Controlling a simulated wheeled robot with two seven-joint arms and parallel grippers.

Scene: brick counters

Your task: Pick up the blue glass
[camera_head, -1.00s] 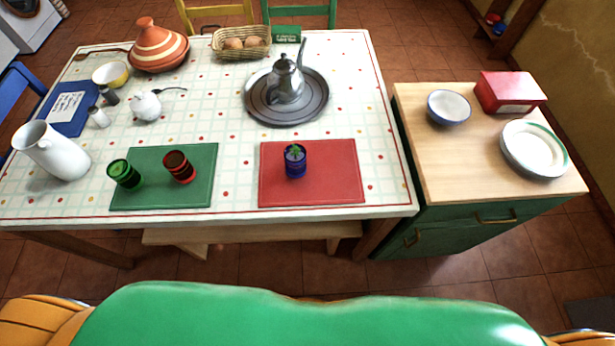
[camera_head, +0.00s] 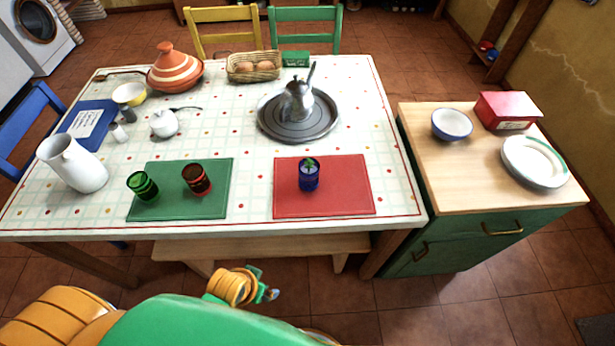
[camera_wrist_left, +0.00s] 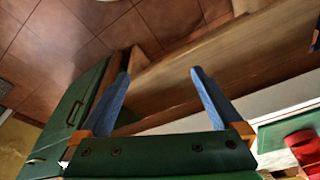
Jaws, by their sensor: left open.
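The blue glass (camera_head: 309,175) stands upright on the red placemat (camera_head: 350,190) near the front edge of the table, with something green showing at its top. My left gripper (camera_head: 270,292) is in front of the table, low near the bench and apart from the glass. In the left wrist view its two blue fingers (camera_wrist_left: 160,75) are spread with nothing between them. The blue glass does not show in that view. My right gripper is not in view.
A green glass (camera_head: 143,186) and a red glass (camera_head: 196,180) stand on the green placemat (camera_head: 165,210) to the left. A teapot (camera_head: 298,100) on a round tray (camera_head: 325,120) is behind the blue glass. A bench (camera_head: 310,245) is under the table's front edge.

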